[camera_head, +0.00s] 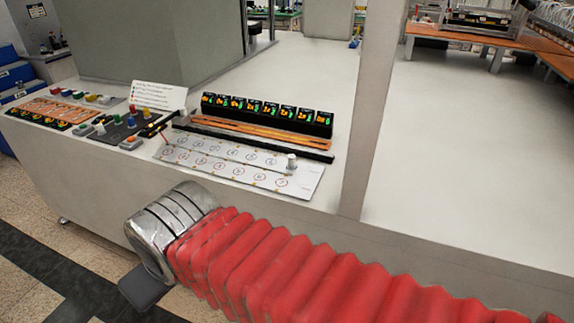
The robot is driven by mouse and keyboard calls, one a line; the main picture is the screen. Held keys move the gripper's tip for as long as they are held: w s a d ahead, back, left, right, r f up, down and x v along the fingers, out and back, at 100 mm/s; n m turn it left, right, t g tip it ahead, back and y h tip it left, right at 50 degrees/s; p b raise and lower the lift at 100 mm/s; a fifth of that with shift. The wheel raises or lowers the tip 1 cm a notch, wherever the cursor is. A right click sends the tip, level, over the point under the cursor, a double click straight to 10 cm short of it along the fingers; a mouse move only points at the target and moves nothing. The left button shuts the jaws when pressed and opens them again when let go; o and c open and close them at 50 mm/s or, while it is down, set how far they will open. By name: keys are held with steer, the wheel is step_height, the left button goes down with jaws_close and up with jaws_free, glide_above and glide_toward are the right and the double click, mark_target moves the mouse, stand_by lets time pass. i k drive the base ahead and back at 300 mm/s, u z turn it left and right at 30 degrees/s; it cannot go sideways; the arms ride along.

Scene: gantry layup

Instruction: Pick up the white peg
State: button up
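A small whitish peg (291,162) stands upright near the right end of a white board (310,184) marked with numbered circles. The board lies near the front edge of the light table. My arm, in a red bellows sleeve, crosses the lower right and ends in a metal housing in front of the table. A dark grey part, apparently of my gripper (146,288), shows below the housing, well to the lower left of the peg. Its fingers cannot be made out, and nothing held is visible.
A black rack (268,113) of labelled blocks and an orange strip lie behind the board. Coloured buttons and a white sign (158,95) are to the left. A grey post (375,110) rises right of the peg. The table right of the post is clear.

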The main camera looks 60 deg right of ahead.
mark_target(292, 164)
steer(key=z, duration=0.05)
steer(key=i, duration=1)
steer(key=u, duration=0.05)
